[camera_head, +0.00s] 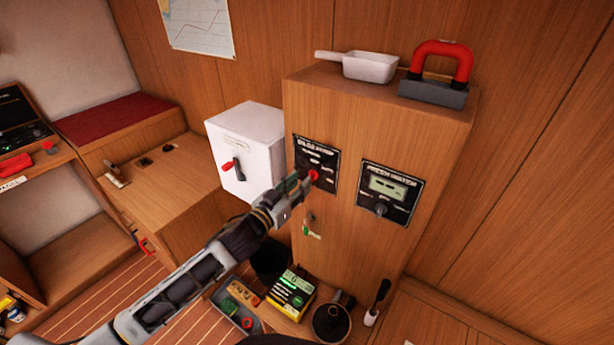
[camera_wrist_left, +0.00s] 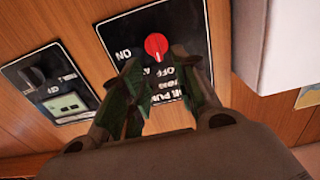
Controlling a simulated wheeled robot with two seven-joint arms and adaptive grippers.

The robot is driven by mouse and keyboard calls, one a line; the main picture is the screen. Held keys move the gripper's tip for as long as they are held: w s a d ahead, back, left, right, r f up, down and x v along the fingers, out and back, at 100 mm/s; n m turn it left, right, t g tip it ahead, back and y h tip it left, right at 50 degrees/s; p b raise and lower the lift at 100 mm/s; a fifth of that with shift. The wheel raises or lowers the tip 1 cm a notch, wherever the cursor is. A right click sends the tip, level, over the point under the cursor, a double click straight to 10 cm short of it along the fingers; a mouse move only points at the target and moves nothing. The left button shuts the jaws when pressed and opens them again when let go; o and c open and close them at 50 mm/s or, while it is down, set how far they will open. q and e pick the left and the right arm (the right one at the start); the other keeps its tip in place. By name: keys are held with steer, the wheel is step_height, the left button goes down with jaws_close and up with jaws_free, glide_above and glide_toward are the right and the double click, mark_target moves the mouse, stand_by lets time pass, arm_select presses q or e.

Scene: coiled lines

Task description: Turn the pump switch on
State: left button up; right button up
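The pump switch is a red rotary knob (camera_head: 314,175) on a black panel (camera_head: 327,158) on the front of the wooden cabinet. In the left wrist view the knob (camera_wrist_left: 156,46) shows on its black panel (camera_wrist_left: 194,18), upside down, with the words ON and OFF beside it. My left gripper (camera_head: 304,182) is at the panel, close to the knob. In the left wrist view its two fingers (camera_wrist_left: 157,62) are apart, with the knob just beyond and between the tips. Whether a finger touches the knob I cannot tell. My right gripper is not in view.
A second black panel with a display and dial (camera_head: 391,193) is to the right. A white box with a red-handled switch (camera_head: 246,150) stands left of the cabinet. A white scoop (camera_head: 370,67) and a red-handled tool (camera_head: 443,62) lie on top. Several items crowd the shelf below.

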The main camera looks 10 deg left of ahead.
mark_target(312, 176)
arm_select(q)
steer(key=shift+p+x, duration=0.3)
steer(key=shift+x, duration=2.1)
steer(key=shift+c, duration=0.3)
jaws_close()
